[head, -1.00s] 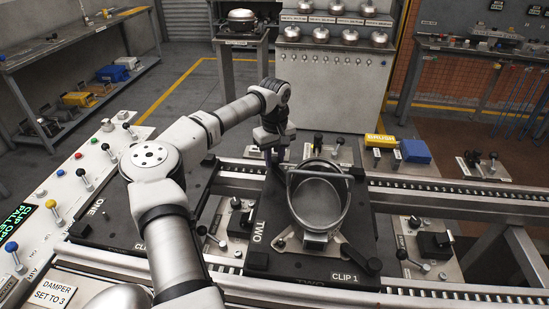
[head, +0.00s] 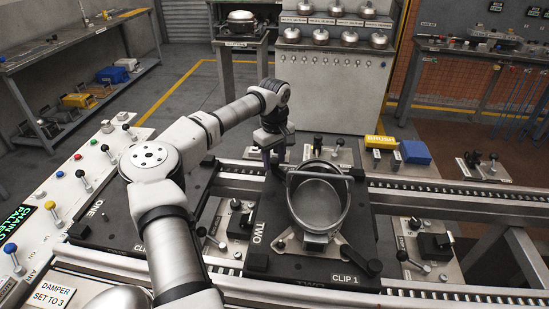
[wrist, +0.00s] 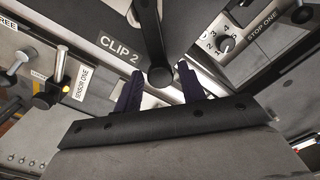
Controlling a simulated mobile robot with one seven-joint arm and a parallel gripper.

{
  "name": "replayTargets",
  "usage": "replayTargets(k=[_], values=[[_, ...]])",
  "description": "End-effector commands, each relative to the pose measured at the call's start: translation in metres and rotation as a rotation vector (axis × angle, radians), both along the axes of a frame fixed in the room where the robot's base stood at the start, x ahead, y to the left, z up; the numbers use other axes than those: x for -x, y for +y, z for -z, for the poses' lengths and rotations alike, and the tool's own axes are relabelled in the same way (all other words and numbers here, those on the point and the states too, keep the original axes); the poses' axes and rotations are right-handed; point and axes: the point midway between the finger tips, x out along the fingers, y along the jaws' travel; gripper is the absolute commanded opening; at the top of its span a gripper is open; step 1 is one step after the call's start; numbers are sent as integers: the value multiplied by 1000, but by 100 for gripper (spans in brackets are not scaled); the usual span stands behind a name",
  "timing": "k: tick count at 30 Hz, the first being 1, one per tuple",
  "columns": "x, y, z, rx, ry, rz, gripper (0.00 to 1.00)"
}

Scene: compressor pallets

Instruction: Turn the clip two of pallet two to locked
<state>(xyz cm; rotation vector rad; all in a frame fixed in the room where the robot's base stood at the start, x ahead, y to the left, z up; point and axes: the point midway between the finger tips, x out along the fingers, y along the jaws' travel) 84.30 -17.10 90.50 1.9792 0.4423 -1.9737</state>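Pallet two is the black plate (head: 262,215) marked TWO on the conveyor, with a round metal housing (head: 318,205) on it. The CLIP 2 label (wrist: 120,48) is on the dark plate in the wrist view. Beside the label, a black clip lever (wrist: 150,30) ends in a round knob (wrist: 160,77). My gripper (wrist: 161,88) is open, with one dark purple finger on each side of the knob and narrow gaps showing. In the head view, my gripper (head: 273,160) is low at the pallet's far edge, where it hides the clip.
A numbered STOP ONE dial (wrist: 226,45) is right of the lever, and a SENSOR ONE post (wrist: 48,92) is at left. The bail handle (head: 320,175) of the housing rises close to my gripper. Pallet one (head: 120,225) lies to the left.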

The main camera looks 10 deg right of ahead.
Motion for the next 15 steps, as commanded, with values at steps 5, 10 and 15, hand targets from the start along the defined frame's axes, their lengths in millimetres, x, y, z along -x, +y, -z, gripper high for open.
replayTargets(k=[5, 10, 15], values=[[0, 0, 1, 0, 1, 1, 49], [1, 0, 0, 0, 2, 2, 49], [0, 0, -14, 0, -1, 1, 49]])
